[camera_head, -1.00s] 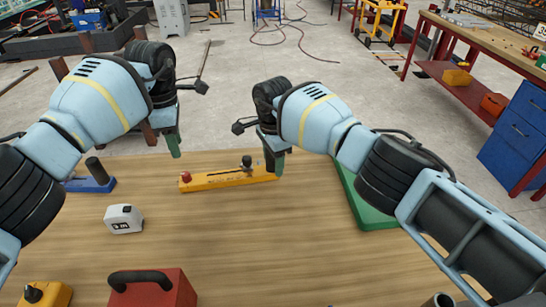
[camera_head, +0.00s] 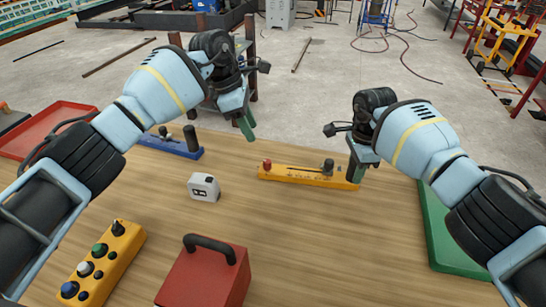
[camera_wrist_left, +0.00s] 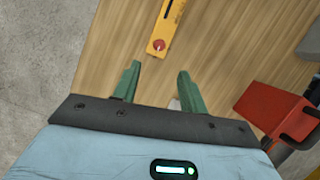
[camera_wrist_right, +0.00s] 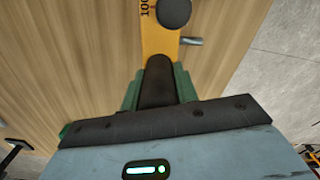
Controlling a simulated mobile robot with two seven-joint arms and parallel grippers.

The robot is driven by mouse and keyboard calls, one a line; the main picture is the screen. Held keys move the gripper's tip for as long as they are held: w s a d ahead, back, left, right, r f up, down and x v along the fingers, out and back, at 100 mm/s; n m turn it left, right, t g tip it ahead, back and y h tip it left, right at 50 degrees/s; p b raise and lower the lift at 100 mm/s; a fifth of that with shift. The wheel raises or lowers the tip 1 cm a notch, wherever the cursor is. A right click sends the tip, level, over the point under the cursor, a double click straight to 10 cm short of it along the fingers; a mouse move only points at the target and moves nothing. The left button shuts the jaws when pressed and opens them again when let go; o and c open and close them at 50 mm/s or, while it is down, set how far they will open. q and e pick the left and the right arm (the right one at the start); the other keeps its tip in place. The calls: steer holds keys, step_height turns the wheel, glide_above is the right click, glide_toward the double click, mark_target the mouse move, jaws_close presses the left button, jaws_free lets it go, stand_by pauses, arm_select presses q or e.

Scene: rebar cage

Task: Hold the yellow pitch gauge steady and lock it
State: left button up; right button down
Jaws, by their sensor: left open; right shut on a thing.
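The yellow pitch gauge (camera_head: 300,175) lies on the wooden table near its far edge. It has a red knob (camera_head: 267,163) at its left end and a dark knob (camera_head: 328,166) towards its right end. My right gripper (camera_head: 357,174) is shut on the gauge's right end; in the right wrist view its fingers (camera_wrist_right: 158,88) close on a dark grip there. My left gripper (camera_head: 247,126) is open and empty, above and left of the gauge. In the left wrist view its fingers (camera_wrist_left: 156,82) are apart, with the red knob end (camera_wrist_left: 158,46) just beyond them.
A white tape measure (camera_head: 204,187), a red box with handle (camera_head: 205,275), a yellow button box (camera_head: 106,262) and a blue tool (camera_head: 180,147) stand on the left half of the table. A green tray (camera_head: 440,235) lies at right. The middle front of the table is clear.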

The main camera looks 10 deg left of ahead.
mark_target(267, 161)
arm_select(q)
steer(key=shift+h, duration=0.3)
steer(key=x, duration=1.1)
steer(key=shift+w+a+f, duration=0.1)
steer(key=shift+a+f, duration=0.15)
steer(key=shift+a, duration=0.05)
jaws_close()
